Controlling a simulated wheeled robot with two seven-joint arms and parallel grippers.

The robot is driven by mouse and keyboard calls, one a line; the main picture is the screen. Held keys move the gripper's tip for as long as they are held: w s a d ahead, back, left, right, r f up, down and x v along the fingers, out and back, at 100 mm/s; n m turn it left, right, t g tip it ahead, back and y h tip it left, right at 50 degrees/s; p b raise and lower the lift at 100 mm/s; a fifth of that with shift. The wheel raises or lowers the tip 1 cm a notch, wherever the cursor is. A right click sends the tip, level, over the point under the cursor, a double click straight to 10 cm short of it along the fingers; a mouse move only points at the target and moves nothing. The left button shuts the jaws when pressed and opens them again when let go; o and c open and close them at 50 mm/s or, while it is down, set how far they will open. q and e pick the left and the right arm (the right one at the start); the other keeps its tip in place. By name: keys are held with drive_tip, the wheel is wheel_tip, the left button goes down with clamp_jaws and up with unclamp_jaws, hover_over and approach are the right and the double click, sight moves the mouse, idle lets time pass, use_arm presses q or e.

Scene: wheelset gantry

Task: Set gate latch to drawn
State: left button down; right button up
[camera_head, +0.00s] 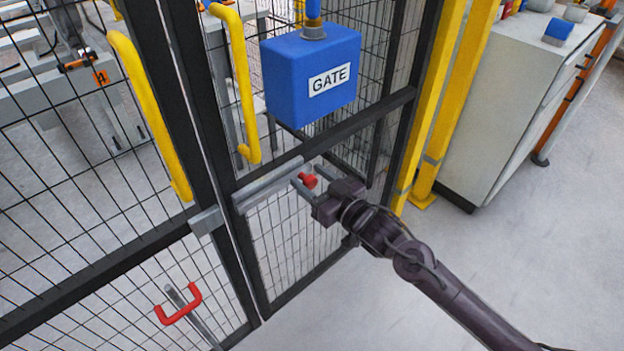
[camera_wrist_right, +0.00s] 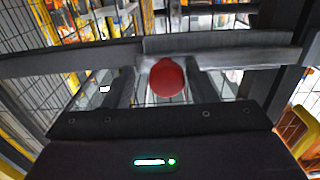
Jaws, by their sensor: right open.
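The gate latch (camera_head: 265,188) is a grey sliding bar across the black mesh gate, with a red round knob (camera_head: 308,181). The bar's left end lies close to a grey block (camera_head: 206,220) on the neighbouring post; whether it enters the block is hard to tell. My right gripper (camera_head: 304,173) is open at the latch, with one finger on each side of the knob. In the right wrist view the red knob (camera_wrist_right: 167,77) sits between the two dark fingers, with visible gaps beside it. My left gripper is out of view.
A blue box labelled GATE (camera_head: 312,75) is above the latch. Yellow handles (camera_head: 150,105) stand on the frames to the left. A red handle (camera_head: 180,305) is low on the left panel. Yellow posts (camera_head: 440,100) and a grey cabinet (camera_head: 505,100) stand right. Floor at lower right is clear.

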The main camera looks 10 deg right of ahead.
drive_tip(key=shift+s, duration=0.1)
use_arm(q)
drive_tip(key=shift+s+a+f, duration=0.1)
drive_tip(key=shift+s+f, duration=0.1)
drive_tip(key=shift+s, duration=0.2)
use_arm(e)
drive_tip(key=v, duration=0.7)
drive_tip(key=shift+s+d, duration=0.25)
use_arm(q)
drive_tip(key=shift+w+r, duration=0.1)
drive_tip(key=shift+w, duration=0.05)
